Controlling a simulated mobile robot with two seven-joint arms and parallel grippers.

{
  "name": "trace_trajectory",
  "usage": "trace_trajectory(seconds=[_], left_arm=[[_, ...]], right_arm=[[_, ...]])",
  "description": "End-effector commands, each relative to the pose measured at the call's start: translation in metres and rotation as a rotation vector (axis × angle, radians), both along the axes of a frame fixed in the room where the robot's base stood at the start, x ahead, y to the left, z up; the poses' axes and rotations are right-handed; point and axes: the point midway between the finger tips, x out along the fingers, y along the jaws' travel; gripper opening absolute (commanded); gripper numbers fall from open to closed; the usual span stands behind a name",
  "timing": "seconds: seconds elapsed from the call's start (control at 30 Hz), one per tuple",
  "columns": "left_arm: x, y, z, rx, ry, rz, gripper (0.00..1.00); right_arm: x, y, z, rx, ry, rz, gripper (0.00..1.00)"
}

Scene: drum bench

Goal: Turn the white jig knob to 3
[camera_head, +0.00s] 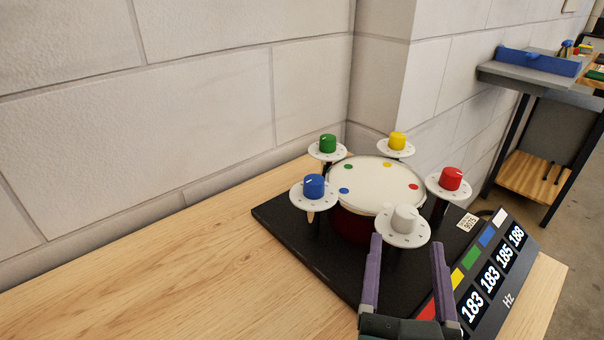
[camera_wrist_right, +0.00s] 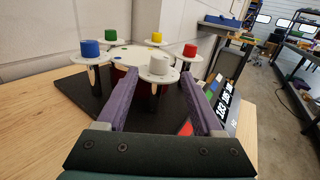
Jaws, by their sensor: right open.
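The white jig knob (camera_head: 405,218) stands on a round white dial plate (camera_head: 388,236) at the near side of the drum (camera_head: 372,176). It also shows in the right wrist view (camera_wrist_right: 159,65), centred beyond the fingers. The small marks on its dial are too small to read. My right gripper (camera_head: 406,245) is open, with purple fingers spread wide. The fingertips are on the near side of the white knob, to either side of it, and appear apart from it. Nothing is between the fingers. My left gripper is in neither view.
Blue (camera_head: 314,186), green (camera_head: 328,143), yellow (camera_head: 398,140) and red (camera_head: 450,178) knobs stand on similar dials around the drum. All sit on a black base (camera_head: 300,245). A display panel (camera_head: 490,270) reading Hz values is at right. The wooden table (camera_head: 170,285) is clear at left.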

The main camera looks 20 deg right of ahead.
Motion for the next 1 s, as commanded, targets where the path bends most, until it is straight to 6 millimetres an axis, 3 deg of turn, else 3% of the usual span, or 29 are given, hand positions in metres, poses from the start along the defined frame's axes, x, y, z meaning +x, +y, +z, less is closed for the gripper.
trace_trajectory(seconds=[0.6,0.97,1.0], left_arm=[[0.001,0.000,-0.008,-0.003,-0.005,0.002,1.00],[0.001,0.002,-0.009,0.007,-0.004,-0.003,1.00],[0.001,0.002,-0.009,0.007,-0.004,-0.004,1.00]], right_arm=[[0.076,-0.051,0.000,-0.012,-0.002,0.003,0.68],[0.082,-0.055,0.000,-0.009,0.000,0.004,0.68],[0.082,-0.055,0.000,-0.009,0.000,0.004,0.65]])
